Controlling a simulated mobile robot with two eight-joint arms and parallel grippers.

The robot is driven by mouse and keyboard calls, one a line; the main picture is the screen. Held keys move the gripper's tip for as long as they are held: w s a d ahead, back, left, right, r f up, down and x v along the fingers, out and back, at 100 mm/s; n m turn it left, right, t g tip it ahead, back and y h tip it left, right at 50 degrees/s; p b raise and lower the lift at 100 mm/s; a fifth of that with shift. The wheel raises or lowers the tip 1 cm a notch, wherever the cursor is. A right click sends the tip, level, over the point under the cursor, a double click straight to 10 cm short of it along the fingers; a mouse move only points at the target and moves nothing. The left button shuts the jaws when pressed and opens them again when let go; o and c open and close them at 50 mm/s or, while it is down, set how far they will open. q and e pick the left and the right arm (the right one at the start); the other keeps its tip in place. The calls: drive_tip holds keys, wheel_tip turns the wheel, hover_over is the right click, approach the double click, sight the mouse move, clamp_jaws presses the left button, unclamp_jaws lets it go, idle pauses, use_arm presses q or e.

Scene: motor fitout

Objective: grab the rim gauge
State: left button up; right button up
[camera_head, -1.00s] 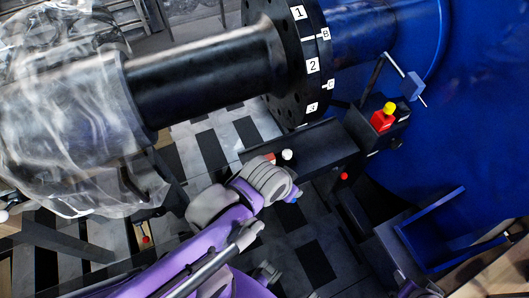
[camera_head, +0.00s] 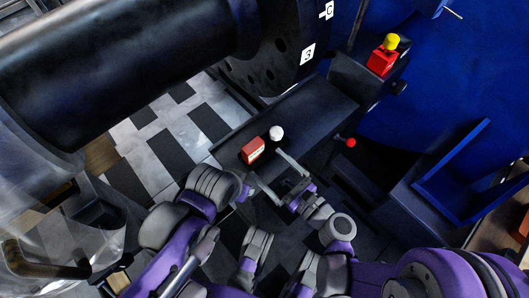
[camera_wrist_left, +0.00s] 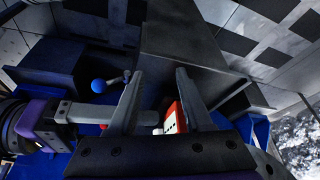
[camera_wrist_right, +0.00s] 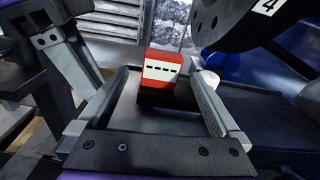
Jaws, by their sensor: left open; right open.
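A red block with a pale side (camera_head: 252,150) sits on a dark ledge, beside a white knob (camera_head: 277,133). I take it for the rim gauge, but no readable name shows. My right gripper (camera_head: 263,165) is open just in front of it. In the right wrist view the red block (camera_wrist_right: 162,68), with a dashed white band, appears between the open fingers (camera_wrist_right: 161,75), not clasped. My left gripper (camera_wrist_left: 158,74) is open and empty; the block's red and white side (camera_wrist_left: 173,118) shows between its fingers. In the head view the left fingers are mostly hidden near the right wrist.
A second red block with a yellow knob (camera_head: 383,58) stands on a dark post. A red ball-ended lever (camera_head: 350,142) juts beside the ledge (camera_head: 315,110). The large dark shaft (camera_head: 120,60) and numbered flange (camera_head: 270,70) hang above. A blue tray (camera_head: 455,175) is at right.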

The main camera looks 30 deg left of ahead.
sight(249, 143)
drive_tip(key=shift+w+a+f+m, duration=0.1)
drive_tip(key=shift+a+f+m, duration=0.2)
drive_tip(key=shift+m, duration=0.1)
drive_tip(key=x, duration=0.4)
drive_tip(key=shift+a+r, duration=0.25)
drive_tip(key=shift+w+r+b+x, duration=0.15)
drive_tip(key=shift+b+x, duration=0.05)
drive_tip(key=shift+x, duration=1.25)
drive_tip(key=shift+w+r+b+x, duration=0.1)
drive_tip(key=shift+w+b+x, duration=0.1)
drive_tip(key=shift+x, duration=1.3)
drive_tip(key=shift+d, duration=0.15)
clamp_jaws()
